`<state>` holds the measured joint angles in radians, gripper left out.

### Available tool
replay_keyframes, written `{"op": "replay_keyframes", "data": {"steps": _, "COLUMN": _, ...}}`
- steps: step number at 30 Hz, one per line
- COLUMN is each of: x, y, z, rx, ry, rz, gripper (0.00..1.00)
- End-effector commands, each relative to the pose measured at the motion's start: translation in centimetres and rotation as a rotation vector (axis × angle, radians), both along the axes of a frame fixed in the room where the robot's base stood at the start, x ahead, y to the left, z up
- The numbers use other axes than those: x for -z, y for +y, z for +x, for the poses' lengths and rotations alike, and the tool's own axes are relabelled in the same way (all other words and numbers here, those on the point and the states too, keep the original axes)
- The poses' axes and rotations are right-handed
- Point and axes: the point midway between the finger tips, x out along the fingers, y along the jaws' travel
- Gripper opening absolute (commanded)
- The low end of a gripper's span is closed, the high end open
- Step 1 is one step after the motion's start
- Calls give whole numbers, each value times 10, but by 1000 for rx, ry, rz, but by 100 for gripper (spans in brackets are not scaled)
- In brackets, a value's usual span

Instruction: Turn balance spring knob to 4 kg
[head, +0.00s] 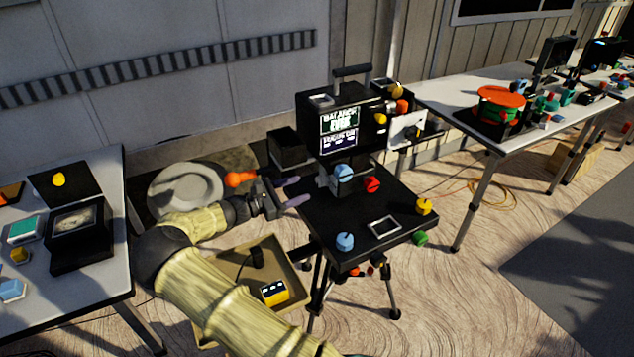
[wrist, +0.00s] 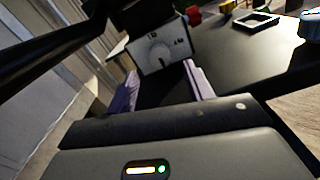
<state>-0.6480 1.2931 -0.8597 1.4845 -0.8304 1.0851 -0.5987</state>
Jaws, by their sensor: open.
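In the head view the grey block under the monitor (head: 326,183) seems to carry this plate, seen nearly edge-on. My gripper (head: 296,191) is open and empty, to the left of that block. Its two lilac fingers also show in the wrist view (wrist: 160,88), below the plate and apart from each other.
The black cart top (head: 388,240) carries blue, red and yellow knobs (head: 424,205) and a pale frame (head: 383,227). A monitor (head: 338,125) stands above the block. A dark bar (wrist: 50,45) crosses the upper left of the wrist view. Tables flank the cart.

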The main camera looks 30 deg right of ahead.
Motion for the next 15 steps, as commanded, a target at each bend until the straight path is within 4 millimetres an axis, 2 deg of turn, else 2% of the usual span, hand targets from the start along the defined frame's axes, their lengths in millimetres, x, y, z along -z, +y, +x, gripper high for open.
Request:
{"op": "replay_keyframes", "data": {"steps": 3, "x": -1, "y": -23, "z": 0, "rx": 4, "ry": 1, "rz": -2, "gripper": 52}}
{"op": "replay_keyframes", "data": {"steps": 9, "x": 0, "y": -54, "z": 1, "rx": 2, "ry": 1, "rz": -2, "gripper": 52}}
{"op": "replay_keyframes", "data": {"steps": 15, "x": 0, "y": -69, "z": 2, "rx": 0, "ry": 0, "rz": -1, "gripper": 52}}
